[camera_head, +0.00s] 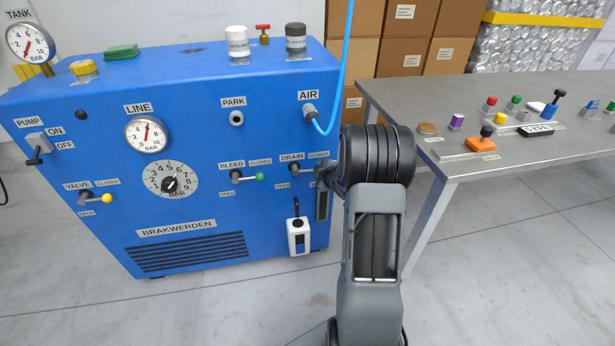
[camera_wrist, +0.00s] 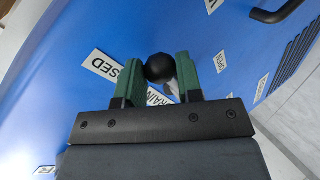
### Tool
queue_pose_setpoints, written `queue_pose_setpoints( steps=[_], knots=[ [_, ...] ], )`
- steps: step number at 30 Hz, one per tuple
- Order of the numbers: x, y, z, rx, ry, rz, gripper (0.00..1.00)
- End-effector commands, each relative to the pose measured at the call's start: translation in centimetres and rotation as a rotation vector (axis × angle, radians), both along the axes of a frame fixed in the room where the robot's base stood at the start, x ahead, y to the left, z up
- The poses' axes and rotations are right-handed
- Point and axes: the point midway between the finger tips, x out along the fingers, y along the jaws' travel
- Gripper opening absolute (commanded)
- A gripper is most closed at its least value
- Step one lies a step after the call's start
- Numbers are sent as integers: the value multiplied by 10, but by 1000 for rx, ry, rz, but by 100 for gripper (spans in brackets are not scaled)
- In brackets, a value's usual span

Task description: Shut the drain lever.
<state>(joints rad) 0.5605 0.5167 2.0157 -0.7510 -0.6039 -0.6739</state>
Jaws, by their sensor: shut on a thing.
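The drain lever (camera_head: 303,169) sits on the front of the blue machine, below the DRAIN label (camera_head: 292,157). It points right, about level, with the CLOSED label (camera_head: 318,154) just above its outer end. My gripper (camera_head: 324,172) is at that outer end. In the wrist view the lever's round black knob (camera_wrist: 159,68) is between my two green finger pads, and my gripper is shut on it. My gripper hides the knob in the head view. The OPEN label (camera_head: 283,186) is below left of the lever's pivot.
A blue air hose (camera_head: 343,70) hangs from the AIR port (camera_head: 309,109) above my gripper. A white switch box (camera_head: 298,236) is below. A grey table (camera_head: 400,98) with small items stands right.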

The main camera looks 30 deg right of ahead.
Motion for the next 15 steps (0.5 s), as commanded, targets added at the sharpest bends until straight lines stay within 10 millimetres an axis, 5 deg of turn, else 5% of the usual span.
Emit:
queue_pose_setpoints(
  steps=[15],
  knots=[
    [-4,-10,4,-32,6,-17,0]
  ],
)
